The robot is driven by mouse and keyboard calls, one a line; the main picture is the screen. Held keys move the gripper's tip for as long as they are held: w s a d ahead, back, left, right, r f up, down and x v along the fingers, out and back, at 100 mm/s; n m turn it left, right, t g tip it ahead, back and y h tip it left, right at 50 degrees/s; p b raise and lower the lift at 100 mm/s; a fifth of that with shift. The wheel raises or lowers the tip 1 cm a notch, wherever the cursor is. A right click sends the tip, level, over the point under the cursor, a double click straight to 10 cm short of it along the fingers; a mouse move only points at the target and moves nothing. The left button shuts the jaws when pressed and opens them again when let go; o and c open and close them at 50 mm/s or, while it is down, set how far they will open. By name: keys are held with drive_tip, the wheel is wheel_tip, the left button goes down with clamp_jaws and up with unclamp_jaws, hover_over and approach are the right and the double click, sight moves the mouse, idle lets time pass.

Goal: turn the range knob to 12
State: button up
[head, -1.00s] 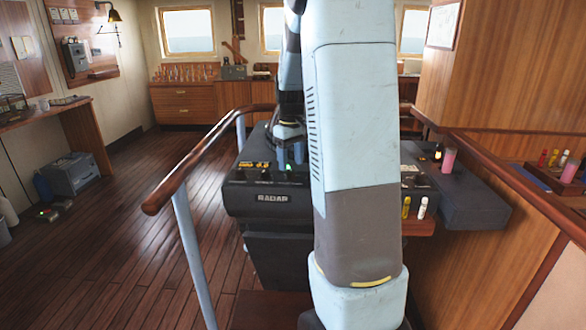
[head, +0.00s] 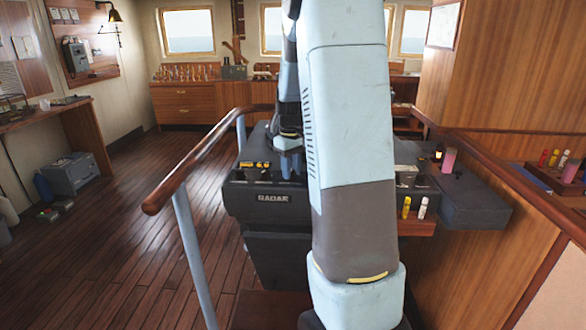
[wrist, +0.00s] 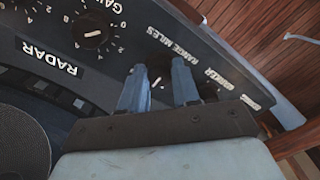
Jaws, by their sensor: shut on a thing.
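The radar console (head: 235,203) stands beyond the rail, with a RADAR label on its front. In the wrist view, the range knob (wrist: 159,70) is a dark round knob beside the RANGE MILES lettering, with a short white mark near its lower edge. My gripper (wrist: 159,82) has its two blue fingers on either side of this knob, shut on it. In the head view, my gripper (head: 291,168) is at the console's front panel. My arm hides part of the console there. The number the knob points to is not readable.
A gain knob (wrist: 93,31) with a numbered scale sits beside the range knob. A wooden handrail (head: 190,165) runs left of the console. Yellow and white bottles (head: 414,208) stand on a ledge at right. The floor at left is mostly open.

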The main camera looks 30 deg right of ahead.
drive_tip(key=shift+c, duration=1.4)
drive_tip(key=shift+d, duration=0.35)
drive_tip(key=shift+c, duration=0.5)
drive_tip(key=shift+a, duration=0.25)
drive_tip(key=shift+m, duration=0.7)
drive_tip(key=m, duration=0.3)
drive_tip(key=shift+a+m, duration=0.1)
drive_tip(key=shift+m, duration=2.1)
